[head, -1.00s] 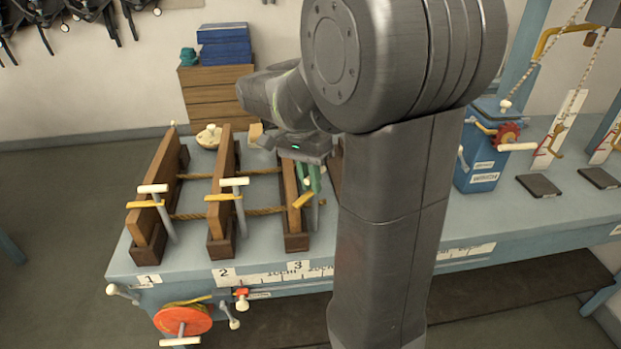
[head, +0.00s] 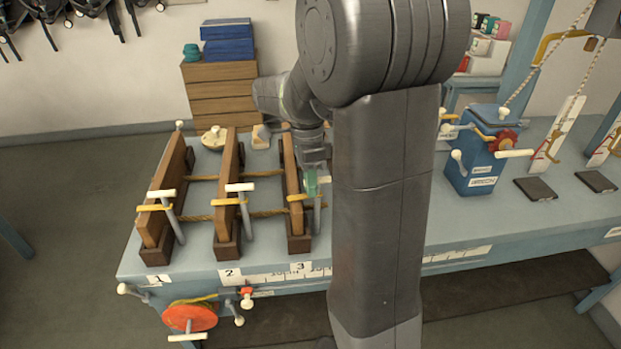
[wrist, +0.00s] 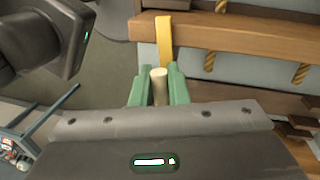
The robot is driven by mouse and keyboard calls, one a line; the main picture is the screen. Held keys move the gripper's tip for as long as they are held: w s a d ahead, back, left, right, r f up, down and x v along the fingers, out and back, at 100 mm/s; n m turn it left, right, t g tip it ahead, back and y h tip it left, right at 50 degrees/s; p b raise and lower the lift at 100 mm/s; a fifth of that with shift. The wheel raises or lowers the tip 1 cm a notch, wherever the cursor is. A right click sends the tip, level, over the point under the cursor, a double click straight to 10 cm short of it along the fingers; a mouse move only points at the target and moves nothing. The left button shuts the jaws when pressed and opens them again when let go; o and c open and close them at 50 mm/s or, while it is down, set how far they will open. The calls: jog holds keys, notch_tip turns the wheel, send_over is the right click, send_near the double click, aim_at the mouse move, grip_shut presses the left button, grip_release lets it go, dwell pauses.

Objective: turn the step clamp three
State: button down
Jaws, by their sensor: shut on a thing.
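Step clamp three stands at the board above the label 3 (head: 301,267). Its yellow bar (head: 297,198) lies over the third wooden board (head: 290,168). In the wrist view the yellow bar (wrist: 164,38) crosses the board's edge, and the pale round handle (wrist: 159,84) of the clamp sits between the green fingers. My gripper (wrist: 159,88) is shut on that handle; it also shows in the head view (head: 311,183) at the right side of the board. The handle is mostly hidden there by the fingers.
Clamps one (head: 162,194) and two (head: 240,188) stand on the boards to the left, with ropes (head: 200,217) between. A blue box (head: 478,150) with a red wheel stands right of my arm. An orange reel (head: 190,317) hangs at the bench front.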

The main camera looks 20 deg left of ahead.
jog(key=shift+w+r+m, duration=0.1)
jog(key=shift+w+m, duration=0.05)
jog(key=shift+m, duration=0.45)
jog(key=shift+p, duration=0.3)
jog(key=c, duration=1.5)
grip_release()
jog(key=r, duration=0.4)
jog(key=w+a+r, duration=0.1)
jog(key=r, duration=0.4)
jog(key=w+r, duration=0.1)
jog(key=r, duration=0.3)
jog(key=shift+w+a+r, duration=0.15)
jog(key=shift+a+r, duration=0.05)
jog(key=shift+r, duration=0.05)
jog(key=shift+f, duration=0.1)
jog(key=f, duration=0.4)
jog(key=s+d+f, duration=0.1)
jog(key=f, duration=0.4)
jog(key=s+f, duration=0.1)
jog(key=f, duration=0.3)
jog(key=shift+s+d+f, duration=0.15)
jog(key=shift+s+f, duration=0.05)
jog(key=shift+f, duration=0.1)
